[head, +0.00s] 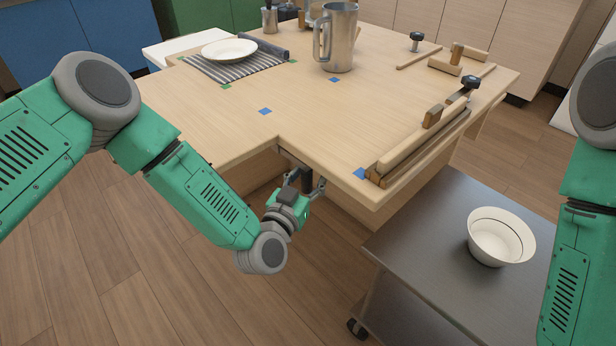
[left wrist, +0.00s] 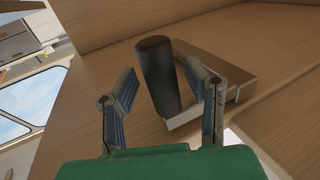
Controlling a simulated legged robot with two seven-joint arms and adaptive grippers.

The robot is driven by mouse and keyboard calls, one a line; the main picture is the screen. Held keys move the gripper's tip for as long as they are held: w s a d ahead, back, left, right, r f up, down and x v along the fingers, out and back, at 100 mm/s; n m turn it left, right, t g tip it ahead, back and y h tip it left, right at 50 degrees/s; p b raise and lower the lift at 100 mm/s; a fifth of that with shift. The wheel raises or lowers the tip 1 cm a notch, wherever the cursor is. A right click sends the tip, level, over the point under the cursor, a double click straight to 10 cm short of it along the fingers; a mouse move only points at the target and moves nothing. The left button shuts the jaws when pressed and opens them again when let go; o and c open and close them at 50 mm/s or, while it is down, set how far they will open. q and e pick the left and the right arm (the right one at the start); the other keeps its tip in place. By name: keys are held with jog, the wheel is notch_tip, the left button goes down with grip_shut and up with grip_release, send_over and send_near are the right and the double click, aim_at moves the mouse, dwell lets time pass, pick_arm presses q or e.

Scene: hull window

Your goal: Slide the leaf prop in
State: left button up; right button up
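The leaf prop appears in the left wrist view as a dark rounded knob (left wrist: 157,75) by a wooden bar with a pale metal edge (left wrist: 215,75). My left gripper (head: 301,184) is at the near edge of the wooden table (head: 215,125), low by its notched corner. In the left wrist view the left gripper (left wrist: 160,88) has its fingers spread on either side of the knob, with gaps visible. It does not appear closed on it. In the head view the prop is mostly hidden by the gripper and tabletop. My right arm shows at the right; its gripper is out of frame.
A metal pitcher (head: 341,40), a plate (head: 229,50) on a striped mat (head: 235,70), and wooden rails with dark knobs (head: 425,145) are on the table. A grey cart (head: 410,235) with a white bowl (head: 500,238) stands at right. Floor is clear at left.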

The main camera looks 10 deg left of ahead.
pick_arm(q)
jog(key=shift+s, duration=0.1)
jog(key=v, duration=1.1)
jog(key=shift+s, duration=0.4)
jog(key=shift+a, duration=0.1)
jog(key=s+f+m+g+p, duration=0.1)
jog(key=s+f+g+p, duration=0.3)
jog(key=s+f+g, duration=0.15)
jog(key=s+a+f+n+g+y+p, duration=0.1)
jog(key=s+a+n+g+y+p, duration=0.2)
jog(key=s+a+g, duration=0.8)
jog(key=s+a+y+p, duration=0.1)
jog(key=s+a+y, duration=0.1)
jog(key=s+a, duration=0.4)
jog(key=shift+s+p, duration=0.35)
jog(key=shift+s, duration=0.6)
